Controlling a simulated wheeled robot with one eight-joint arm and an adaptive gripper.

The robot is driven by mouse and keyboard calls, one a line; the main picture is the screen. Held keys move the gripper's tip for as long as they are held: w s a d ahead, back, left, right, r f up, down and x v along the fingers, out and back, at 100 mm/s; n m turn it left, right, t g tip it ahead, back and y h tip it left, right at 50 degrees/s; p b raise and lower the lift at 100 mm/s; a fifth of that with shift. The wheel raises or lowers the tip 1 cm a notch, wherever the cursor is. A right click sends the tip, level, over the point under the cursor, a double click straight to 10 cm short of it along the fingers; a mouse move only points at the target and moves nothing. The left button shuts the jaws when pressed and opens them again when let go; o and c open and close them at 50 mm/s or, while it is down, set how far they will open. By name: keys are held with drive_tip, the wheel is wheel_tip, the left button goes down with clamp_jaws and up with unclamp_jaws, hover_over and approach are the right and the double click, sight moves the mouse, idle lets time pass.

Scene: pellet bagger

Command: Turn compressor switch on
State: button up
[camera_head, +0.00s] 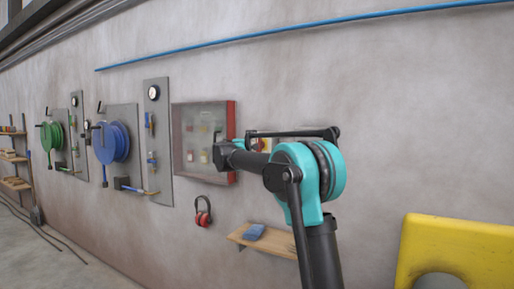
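My arm rises from the lower middle and bends at a teal joint, then reaches left across the front of the wall. Its dark far end overlaps the right part of a red-framed cabinet in the picture. I cannot make out the fingers of my gripper. A small yellow-and-red fitting (265,145) shows on the wall behind my arm and is mostly hidden. It may be the compressor switch, but I cannot tell, nor read its position. I cannot tell whether my arm touches anything.
The red-framed cabinet (234,122) hangs on the wall. Left of it are grey gauge panels (158,182), a blue reel (111,142) and a green reel (51,136). Red earmuffs (203,216) and a wooden shelf (278,247) are below. A yellow object (460,245) stands at right.

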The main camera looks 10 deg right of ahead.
drive_tip(key=v, duration=1)
drive_tip(key=shift+s+f, duration=0.1)
drive_tip(key=shift+s, duration=0.05)
drive_tip(key=s+d+f+m+g+y, duration=0.1)
drive_tip(key=s+d+f+m+g, duration=0.1)
drive_tip(key=s+d+f, duration=0.5)
drive_tip(key=s+d+f+m+g+y, duration=0.1)
drive_tip(key=s+d+f+m+g, duration=0.3)
drive_tip(key=f, duration=0.6)
drive_tip(key=s+d+f+g+y, duration=0.1)
drive_tip(key=s+d+f, duration=0.3)
drive_tip(key=s+f, duration=0.35)
drive_tip(key=s+a+f+m+g+y, duration=0.1)
drive_tip(key=s+f+m+y, duration=0.1)
drive_tip(key=s+f, duration=1)
drive_tip(key=s+a+f+m+g+y, duration=0.2)
drive_tip(key=s+f+y, duration=0.3)
drive_tip(key=s+f, duration=0.8)
drive_tip(key=shift+s+a+m+y, duration=0.3)
drive_tip(key=shift+s, duration=0.45)
drive_tip(key=shift+r, duration=0.1)
